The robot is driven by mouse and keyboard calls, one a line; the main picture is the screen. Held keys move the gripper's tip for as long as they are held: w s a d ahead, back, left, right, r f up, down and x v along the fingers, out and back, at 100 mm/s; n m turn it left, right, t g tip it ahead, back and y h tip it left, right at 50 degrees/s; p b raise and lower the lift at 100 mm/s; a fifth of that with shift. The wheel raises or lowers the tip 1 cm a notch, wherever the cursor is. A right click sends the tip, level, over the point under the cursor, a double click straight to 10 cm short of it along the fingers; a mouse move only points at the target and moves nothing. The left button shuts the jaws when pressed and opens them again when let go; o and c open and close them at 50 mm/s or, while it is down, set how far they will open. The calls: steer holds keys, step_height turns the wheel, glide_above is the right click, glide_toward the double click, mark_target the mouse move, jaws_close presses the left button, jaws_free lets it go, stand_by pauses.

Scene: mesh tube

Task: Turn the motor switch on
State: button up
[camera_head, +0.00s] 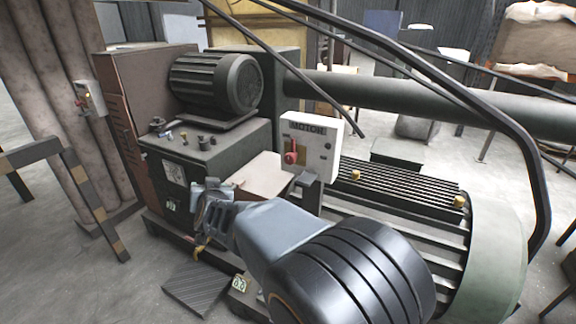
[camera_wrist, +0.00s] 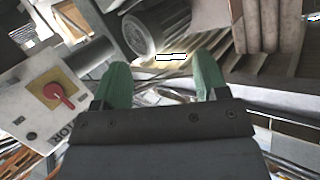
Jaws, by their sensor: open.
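The motor switch is a red handle (camera_head: 291,155) on the front of a white box (camera_head: 325,147) with a "MOTOR" label, right of centre in the head view. In the wrist view the red switch (camera_wrist: 64,99) sits on a yellow plate at the left, on the same pale box (camera_wrist: 22,92), which appears tilted. My gripper (camera_wrist: 163,78) has two green fingers spread apart with nothing between them. The switch lies left of the fingers and apart from them. In the head view my gripper (camera_head: 210,203) is left of and below the box, its fingertips hard to make out.
A dark motor (camera_head: 215,85) stands on a machine cabinet behind my gripper. A large finned green motor (camera_head: 400,205) lies right of the switch box. A black rail (camera_head: 500,105) and a thick pipe (camera_head: 385,93) cross the right side. Open floor shows at lower left.

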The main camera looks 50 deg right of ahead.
steer(key=d+m+g+h+b, duration=0.1)
steer(key=d+m+g+h, duration=0.1)
steer(key=d+m+h, duration=0.55)
steer(key=m+g+h, duration=0.2)
steer(key=g+h, duration=0.3)
steer(key=g, duration=0.1)
glide_toward(289, 161)
steer(key=shift+y, duration=0.25)
steer(key=x, duration=0.9)
steer(key=shift+d+r, duration=0.1)
steer(key=shift+r, duration=0.1)
steer(key=shift+x, duration=1)
steer(key=c, duration=0.9)
